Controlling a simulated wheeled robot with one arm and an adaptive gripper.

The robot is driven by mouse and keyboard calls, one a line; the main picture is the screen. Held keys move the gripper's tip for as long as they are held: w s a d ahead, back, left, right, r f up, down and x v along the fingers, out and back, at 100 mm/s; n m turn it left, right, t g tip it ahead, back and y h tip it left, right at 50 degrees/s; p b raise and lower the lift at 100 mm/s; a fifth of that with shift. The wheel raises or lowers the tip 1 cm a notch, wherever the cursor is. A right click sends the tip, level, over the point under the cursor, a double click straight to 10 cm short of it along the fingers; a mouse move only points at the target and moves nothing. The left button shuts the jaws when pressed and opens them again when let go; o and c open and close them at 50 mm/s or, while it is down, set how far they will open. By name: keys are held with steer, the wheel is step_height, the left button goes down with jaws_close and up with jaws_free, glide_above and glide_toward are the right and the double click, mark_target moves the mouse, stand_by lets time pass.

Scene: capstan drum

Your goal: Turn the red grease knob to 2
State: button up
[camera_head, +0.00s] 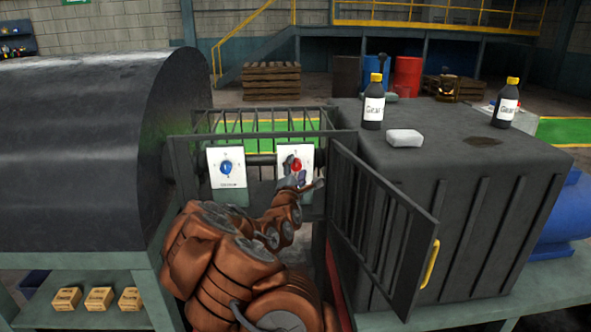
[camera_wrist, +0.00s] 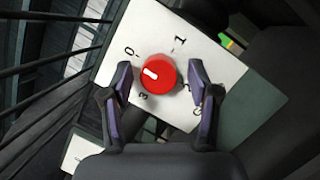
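The red grease knob (camera_wrist: 157,74) sits on a white plate (camera_wrist: 226,72) with the numbers 0, 1, 2 and 3 around it. Its white mark points left in the wrist view, on the side of 0 and 3 and nearer 0. In the head view the knob (camera_head: 296,165) shows on the right-hand white plate (camera_head: 304,151). My gripper (camera_wrist: 159,68) is open, with one finger on each side of the knob and a gap to both. In the head view my gripper (camera_head: 303,182) is just in front of the knob's plate, partly hiding it.
A blue knob (camera_head: 226,167) is on another white plate to the left. A barred gate (camera_head: 383,225) with a yellow handle (camera_head: 430,263) stands open on the right. A large dark drum (camera_head: 85,150) is at left. Bottles (camera_head: 373,108) and a white block (camera_head: 404,138) stand on the dark housing (camera_head: 455,150).

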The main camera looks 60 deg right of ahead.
steer(key=c, duration=1)
steer(key=shift+m+b, duration=0.3)
steer(key=shift+b, duration=0.1)
